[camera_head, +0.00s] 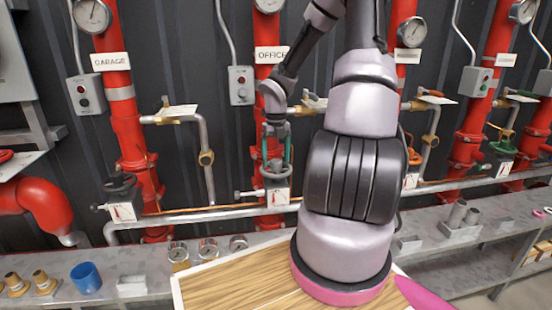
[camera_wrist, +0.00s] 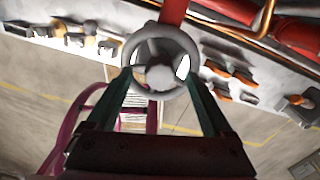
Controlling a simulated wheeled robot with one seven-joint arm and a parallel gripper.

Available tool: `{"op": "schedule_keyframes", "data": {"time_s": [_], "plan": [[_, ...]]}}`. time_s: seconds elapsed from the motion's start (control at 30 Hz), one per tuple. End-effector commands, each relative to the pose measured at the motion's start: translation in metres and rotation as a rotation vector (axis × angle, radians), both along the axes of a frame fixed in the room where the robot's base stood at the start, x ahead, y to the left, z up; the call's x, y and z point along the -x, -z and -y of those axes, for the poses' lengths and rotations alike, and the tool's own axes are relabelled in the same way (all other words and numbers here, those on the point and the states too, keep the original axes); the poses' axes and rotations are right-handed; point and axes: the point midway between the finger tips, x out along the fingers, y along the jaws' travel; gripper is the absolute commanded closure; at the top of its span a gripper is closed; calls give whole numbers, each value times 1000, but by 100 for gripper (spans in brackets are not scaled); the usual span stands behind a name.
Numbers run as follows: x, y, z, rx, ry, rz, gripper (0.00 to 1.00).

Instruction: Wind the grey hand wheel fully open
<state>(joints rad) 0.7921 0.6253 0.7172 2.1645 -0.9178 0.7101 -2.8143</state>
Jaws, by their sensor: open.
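The grey hand wheel (camera_head: 277,172) is on the red pipe labelled OFFICE, low down and left of my arm in the head view. In the wrist view, the grey hand wheel (camera_wrist: 160,94) shows as a ring with a central hub and gaps between its spokes. My gripper (camera_head: 276,146) points down over the wheel. In the wrist view, the two teal fingers of my gripper (camera_wrist: 159,74) are open, one at each side of the wheel. Whether they touch the rim I cannot tell. In the head view the fingers partly cover the pipe behind.
A black wheel (camera_head: 121,184) is on the GARAGE pipe (camera_head: 122,105) to the left, and a green wheel (camera_head: 503,146) is at the right. A horizontal grey pipe (camera_head: 220,214) runs below the wheels. Gauges (camera_head: 208,248) and a blue cup (camera_head: 87,277) stand on the ledge in front.

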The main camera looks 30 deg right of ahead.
Motion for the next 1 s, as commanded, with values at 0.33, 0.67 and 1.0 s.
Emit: {"op": "schedule_keyframes", "data": {"time_s": [0.33, 0.67, 1.0], "plan": [[-1, -34, 1, 1, 2, 3, 14], [-1, -65, 1, 1, 4, 3, 14], [0, -69, 0, 0, 1, 1, 14]]}}
